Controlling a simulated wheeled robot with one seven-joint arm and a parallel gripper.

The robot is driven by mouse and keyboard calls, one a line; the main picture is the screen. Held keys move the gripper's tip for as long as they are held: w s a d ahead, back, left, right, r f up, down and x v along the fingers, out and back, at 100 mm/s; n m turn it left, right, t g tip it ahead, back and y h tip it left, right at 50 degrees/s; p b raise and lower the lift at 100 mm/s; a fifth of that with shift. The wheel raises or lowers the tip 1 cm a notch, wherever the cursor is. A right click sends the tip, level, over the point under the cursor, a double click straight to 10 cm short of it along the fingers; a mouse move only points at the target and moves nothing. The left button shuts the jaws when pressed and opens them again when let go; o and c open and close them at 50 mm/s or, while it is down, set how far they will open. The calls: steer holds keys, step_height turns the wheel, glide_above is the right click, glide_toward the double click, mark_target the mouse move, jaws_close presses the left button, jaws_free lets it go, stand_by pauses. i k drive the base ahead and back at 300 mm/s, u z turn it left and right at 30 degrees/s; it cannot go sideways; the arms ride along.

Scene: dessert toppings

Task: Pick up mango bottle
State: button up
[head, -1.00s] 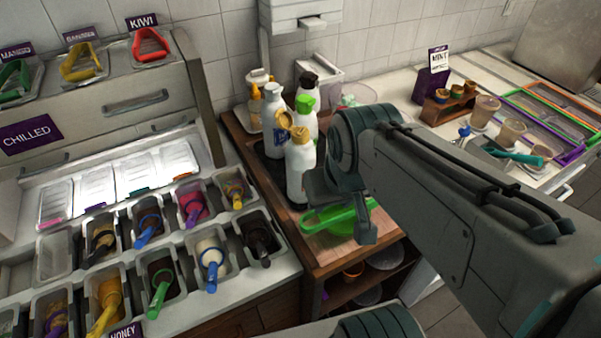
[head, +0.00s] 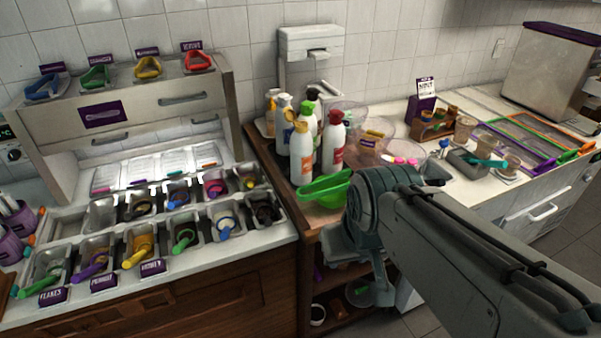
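Several white pump bottles stand close together on the wooden-edged counter in the head view. A green-topped bottle (head: 308,120), a white-topped one (head: 284,128) and a black-topped one (head: 314,97) stand behind. My gripper (head: 362,272) is in front of the counter, lower right of the bottles and apart from them. Its finger opening is not clear.
A green bowl or strainer (head: 326,188) lies at the counter's front edge, between the bottles and my arm. Clear bowls (head: 378,128) are right of the bottles. Topping tubs with scoops (head: 184,238) fill the left counter. A dispenser (head: 312,45) hangs behind.

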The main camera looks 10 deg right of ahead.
mark_target(302, 141)
steer(key=u, duration=0.5)
steer(key=i, duration=1)
steer(key=z, duration=0.8)
